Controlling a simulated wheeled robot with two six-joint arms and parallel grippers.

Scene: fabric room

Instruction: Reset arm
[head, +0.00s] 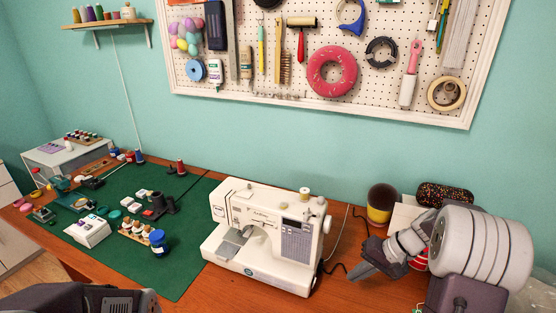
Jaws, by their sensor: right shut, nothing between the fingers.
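My right gripper (362,262) is in the head view at the lower right, at the end of my grey right arm. It is shut and empty. It is over the wooden table to the right of the white sewing machine (265,235), apart from it. A dark part of my left arm shows at the bottom left edge. My left gripper's fingers are not visible.
A green mat (190,268) on the wooden table (210,298) carries several small items, including a blue jar (158,242) and a white box (88,230). A yellow-and-dark round object (381,204) stands behind my right gripper. A pegboard (330,40) with tools hangs on the wall.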

